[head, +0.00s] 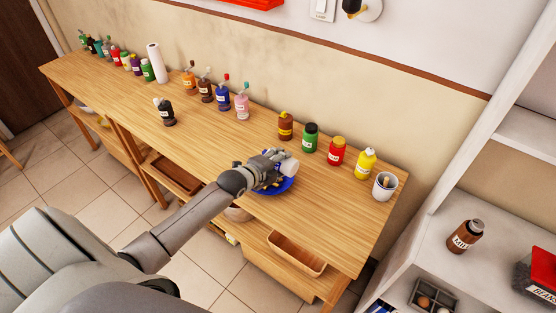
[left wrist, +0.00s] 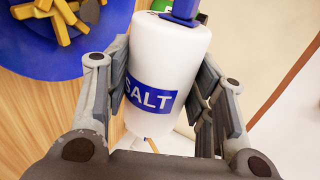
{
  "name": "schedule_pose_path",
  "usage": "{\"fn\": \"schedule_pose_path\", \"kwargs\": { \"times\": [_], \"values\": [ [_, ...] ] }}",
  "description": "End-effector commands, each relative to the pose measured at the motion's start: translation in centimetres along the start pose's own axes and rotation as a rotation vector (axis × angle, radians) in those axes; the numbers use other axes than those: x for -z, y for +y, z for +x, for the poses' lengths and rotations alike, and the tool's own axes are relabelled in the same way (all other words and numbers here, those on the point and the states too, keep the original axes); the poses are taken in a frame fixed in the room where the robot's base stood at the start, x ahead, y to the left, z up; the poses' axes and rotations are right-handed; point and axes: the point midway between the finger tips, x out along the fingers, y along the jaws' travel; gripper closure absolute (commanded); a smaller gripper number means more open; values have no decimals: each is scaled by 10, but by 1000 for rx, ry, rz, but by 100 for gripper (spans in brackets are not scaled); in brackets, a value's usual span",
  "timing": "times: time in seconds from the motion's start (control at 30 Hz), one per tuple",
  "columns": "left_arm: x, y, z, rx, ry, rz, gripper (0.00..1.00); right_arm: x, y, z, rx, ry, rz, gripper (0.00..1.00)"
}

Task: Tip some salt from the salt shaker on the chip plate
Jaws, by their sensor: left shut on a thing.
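In the left wrist view, the white salt shaker (left wrist: 168,68) with a blue SALT label is between the fingers of my left gripper (left wrist: 155,95), which is shut on it. In the head view, my left gripper (head: 272,163) holds the shaker (head: 289,168) at the blue chip plate (head: 283,186), tilted over or beside its edge; the exact height is unclear. The plate (left wrist: 40,62) is at the top left of the left wrist view with yellow chips (left wrist: 62,20) on it. My arm and gripper hide part of the plate in the head view. My right gripper is not in view.
Sauce bottles, including a red one (head: 337,151) and a yellow one (head: 365,163), stand along the back of the wooden table (head: 320,205). A white cup (head: 384,186) stands at the right end. A dark bottle (head: 165,112) stands left of my arm. The front right tabletop is clear.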

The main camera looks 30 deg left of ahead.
Motion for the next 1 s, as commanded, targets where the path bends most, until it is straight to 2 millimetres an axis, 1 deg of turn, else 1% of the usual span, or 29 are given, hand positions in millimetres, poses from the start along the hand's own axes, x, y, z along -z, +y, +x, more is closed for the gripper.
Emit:
{"fn": "schedule_pose_path", "kwargs": {
  "times": [0.27,0.4,0.6,1.0],
  "values": [
    [1,0,0,1,-8,16,77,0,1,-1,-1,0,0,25],
    [2,2,1,1,-44,87,77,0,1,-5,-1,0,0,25],
    [3,6,3,1,-89,176,77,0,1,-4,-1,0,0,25],
    [4,8,4,1,-106,210,77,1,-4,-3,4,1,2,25]
  ]
}}
